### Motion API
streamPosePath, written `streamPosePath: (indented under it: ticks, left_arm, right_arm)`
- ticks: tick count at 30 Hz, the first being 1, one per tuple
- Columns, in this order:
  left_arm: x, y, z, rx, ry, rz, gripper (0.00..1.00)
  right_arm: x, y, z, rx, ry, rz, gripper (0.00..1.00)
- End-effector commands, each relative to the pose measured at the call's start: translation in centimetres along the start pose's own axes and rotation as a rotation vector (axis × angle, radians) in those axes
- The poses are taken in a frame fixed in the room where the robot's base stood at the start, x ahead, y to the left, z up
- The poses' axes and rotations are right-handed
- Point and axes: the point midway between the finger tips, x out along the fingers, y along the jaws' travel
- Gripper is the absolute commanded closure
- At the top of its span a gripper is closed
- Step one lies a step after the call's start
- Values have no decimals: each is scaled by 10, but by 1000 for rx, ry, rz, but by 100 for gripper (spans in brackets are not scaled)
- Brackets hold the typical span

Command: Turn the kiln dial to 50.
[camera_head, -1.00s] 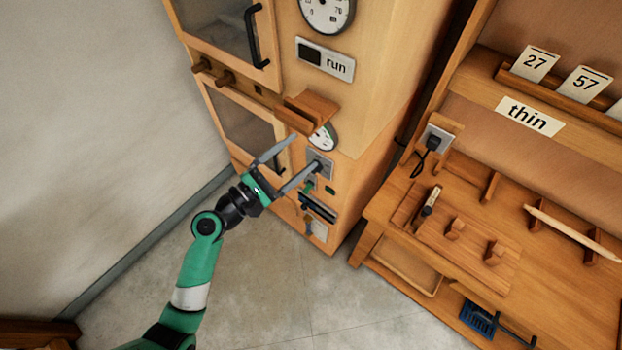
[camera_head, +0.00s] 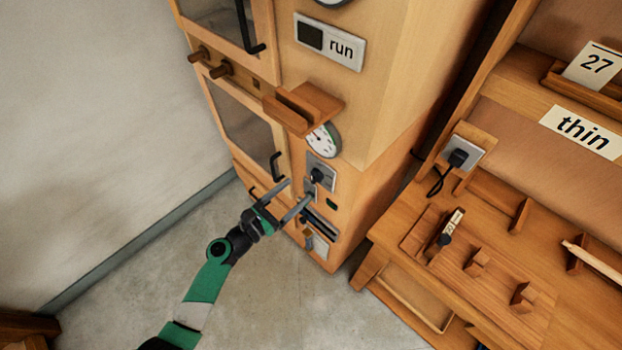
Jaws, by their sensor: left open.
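The wooden kiln cabinet (camera_head: 365,95) stands at the centre of the head view. Low on its front are a round white gauge (camera_head: 322,140), partly under a small wooden shelf, and a dark knob (camera_head: 317,175) on a grey plate just below it. The gauge's numbers are too small to read. My left gripper (camera_head: 298,191) is open and empty, just below and left of the knob. One finger overlaps the lower part of the panel in the picture; I cannot tell whether it touches. My right gripper is not in view.
The small wooden shelf (camera_head: 302,106) juts out above the gauge. A "run" sign (camera_head: 330,42) is higher up. A black door handle (camera_head: 276,167) is left of the panel. A wooden bench (camera_head: 480,215) with a plug and several pegs stands right. The floor below is clear.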

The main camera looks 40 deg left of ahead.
Motion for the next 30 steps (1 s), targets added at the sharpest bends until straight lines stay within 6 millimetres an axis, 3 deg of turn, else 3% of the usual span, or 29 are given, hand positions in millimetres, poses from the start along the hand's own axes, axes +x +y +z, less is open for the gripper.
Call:
streamPosePath:
  ticks: [3,9,20,30]
  left_arm:
    - [29,0,-1,2,-3,-2,18]
    - [61,-1,-1,2,-1,-2,18]
    - [70,0,0,1,0,1,18]
    - [69,0,0,2,0,0,79]
  right_arm:
    - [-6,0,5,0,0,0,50]
    - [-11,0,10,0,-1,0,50]
    - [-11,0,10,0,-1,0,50]
    - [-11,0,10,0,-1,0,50]
